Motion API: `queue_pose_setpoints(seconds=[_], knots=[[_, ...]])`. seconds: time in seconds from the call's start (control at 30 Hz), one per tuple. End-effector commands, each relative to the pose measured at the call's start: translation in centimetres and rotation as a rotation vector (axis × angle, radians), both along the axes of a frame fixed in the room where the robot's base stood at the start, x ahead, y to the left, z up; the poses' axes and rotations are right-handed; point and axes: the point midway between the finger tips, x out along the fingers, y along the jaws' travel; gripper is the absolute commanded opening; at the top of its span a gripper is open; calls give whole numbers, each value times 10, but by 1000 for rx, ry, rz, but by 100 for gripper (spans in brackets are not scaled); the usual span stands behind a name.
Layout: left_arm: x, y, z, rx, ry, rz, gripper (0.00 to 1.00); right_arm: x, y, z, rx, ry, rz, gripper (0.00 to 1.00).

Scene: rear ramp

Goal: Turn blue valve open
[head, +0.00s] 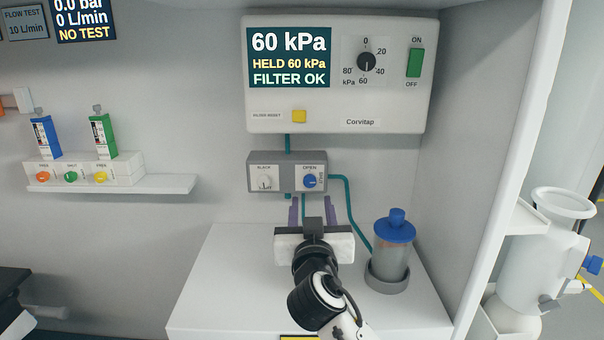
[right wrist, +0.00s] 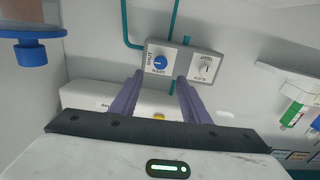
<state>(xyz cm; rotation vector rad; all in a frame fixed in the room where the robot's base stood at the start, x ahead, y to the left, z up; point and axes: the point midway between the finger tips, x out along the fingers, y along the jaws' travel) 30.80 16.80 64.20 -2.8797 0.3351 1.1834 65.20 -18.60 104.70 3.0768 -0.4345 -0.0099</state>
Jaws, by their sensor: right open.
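The blue valve knob (head: 309,181) is on the right half of a grey wall box (head: 275,183), under the word OPEN. Smaller print stands to its right; I cannot tell clearly which way the knob points. My right gripper (head: 311,200) is open and empty, its purple fingers upright just below the box. In the right wrist view, which is upside down, the blue knob (right wrist: 160,62) shows between and beyond the fingertips (right wrist: 159,77). The fingers appear apart from it. My left gripper is not in view.
A white knob (head: 265,182) sits left of the blue one. Above is a Corvitap panel (head: 340,105) reading 60 kPa, HELD, FILTER OK. A blue-lidded canister (head: 392,262) stands right on the white counter (head: 215,290). Teal tubing (head: 352,205) runs from the box toward it.

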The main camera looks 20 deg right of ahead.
Motion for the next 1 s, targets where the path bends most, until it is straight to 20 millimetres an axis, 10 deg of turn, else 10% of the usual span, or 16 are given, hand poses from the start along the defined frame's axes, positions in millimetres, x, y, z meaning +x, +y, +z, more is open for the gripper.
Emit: queue_pose_setpoints(seconds=[0.6,1.0], knots=[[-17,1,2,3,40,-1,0,83,-24,1,-4,1,-1,42],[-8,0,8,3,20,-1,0,99,-29,-1,-1,1,0,42]])
